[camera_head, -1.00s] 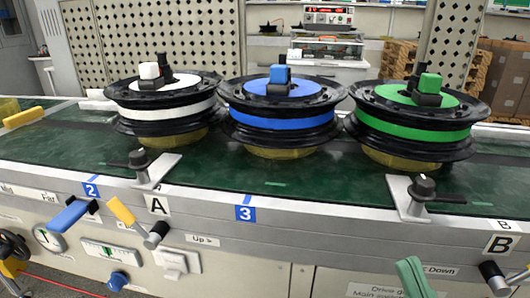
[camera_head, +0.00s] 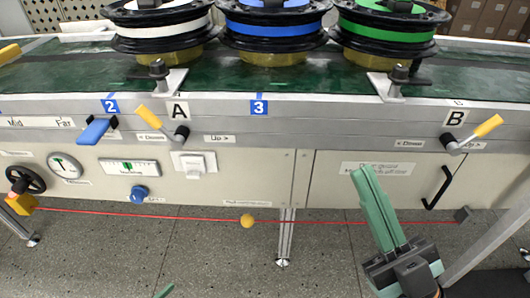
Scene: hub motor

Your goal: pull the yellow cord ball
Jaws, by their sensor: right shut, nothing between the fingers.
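The yellow cord ball (camera_head: 247,221) sits on a thin red cord (camera_head: 150,215) that runs across the front of the bench, low down. My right gripper (camera_head: 362,174) comes in from the lower right, with its green fingers together and empty. It points up toward the cabinet front, to the right of the ball and clear of it in the picture. A small green tip of my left gripper (camera_head: 163,292) shows at the bottom edge, lower left of the ball. The rest of it is out of frame.
The conveyor bench (camera_head: 300,137) carries three hub motors with white, blue and green bands. Yellow levers (camera_head: 148,116) (camera_head: 488,126), a black handle (camera_head: 438,187) and a blue knob (camera_head: 138,193) stick out. A bench leg (camera_head: 286,238) stands behind the cord. The floor in front is open.

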